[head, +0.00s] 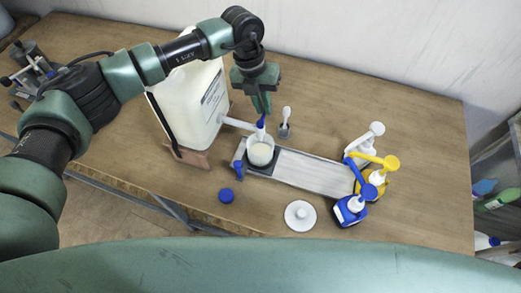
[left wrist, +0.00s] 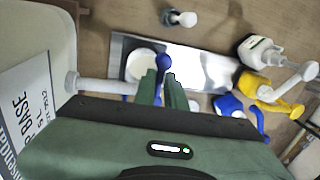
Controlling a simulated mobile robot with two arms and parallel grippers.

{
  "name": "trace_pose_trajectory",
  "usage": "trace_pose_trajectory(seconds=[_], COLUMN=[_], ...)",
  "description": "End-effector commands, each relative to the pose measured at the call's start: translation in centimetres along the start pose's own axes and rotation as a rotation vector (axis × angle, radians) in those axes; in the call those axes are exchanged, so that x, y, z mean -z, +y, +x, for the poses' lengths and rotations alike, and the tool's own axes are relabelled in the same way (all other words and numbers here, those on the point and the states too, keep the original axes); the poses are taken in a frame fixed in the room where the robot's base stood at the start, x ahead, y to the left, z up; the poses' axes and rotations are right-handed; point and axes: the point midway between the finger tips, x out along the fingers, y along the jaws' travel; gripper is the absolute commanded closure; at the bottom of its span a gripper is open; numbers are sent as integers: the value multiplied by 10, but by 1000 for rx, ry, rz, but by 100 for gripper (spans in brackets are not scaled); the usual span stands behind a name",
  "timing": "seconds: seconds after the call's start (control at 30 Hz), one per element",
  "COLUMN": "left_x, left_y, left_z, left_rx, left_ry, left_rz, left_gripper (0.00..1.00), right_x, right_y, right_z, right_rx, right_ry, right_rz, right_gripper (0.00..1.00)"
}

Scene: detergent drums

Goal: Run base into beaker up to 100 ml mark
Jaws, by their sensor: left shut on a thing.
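A large white drum (head: 192,100) lies tilted on a brown stand (head: 187,153). Its label reads "BASE" in the left wrist view (left wrist: 28,108). A white tap spout (head: 236,124) juts from the drum towards the beaker (head: 261,151). The beaker stands below the tap at the left end of a metal tray (head: 310,172), with pale liquid visible inside. Its marks and the exact level cannot be read. My left gripper (head: 262,108) is shut on the blue tap lever (head: 260,127), which also shows between the fingers in the left wrist view (left wrist: 163,64). My right gripper is out of view.
Blue, yellow and white pump bottles (head: 351,209) stand at the tray's right end. A small white-handled item (head: 285,122) stands behind the tray. A blue cap (head: 226,195) and a white round lid (head: 300,215) lie in front. The table's back right is clear.

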Motion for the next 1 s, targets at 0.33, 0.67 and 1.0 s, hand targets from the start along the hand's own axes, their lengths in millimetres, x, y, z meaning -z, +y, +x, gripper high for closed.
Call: trace_pose_trajectory(seconds=[0.33, 0.67, 1.0], left_x=[-2, -1, 0], left_y=[1, 5, 5], left_z=[-2, -1, -2], left_rx=[-2, -1, -1], left_ry=[-6, -3, -2], left_rz=[-3, -2, -1], left_gripper=[63, 63, 45], right_x=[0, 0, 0], right_y=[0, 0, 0], right_z=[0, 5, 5], right_rx=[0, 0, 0], right_ry=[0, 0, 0], right_rz=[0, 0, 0], right_gripper=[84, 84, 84])
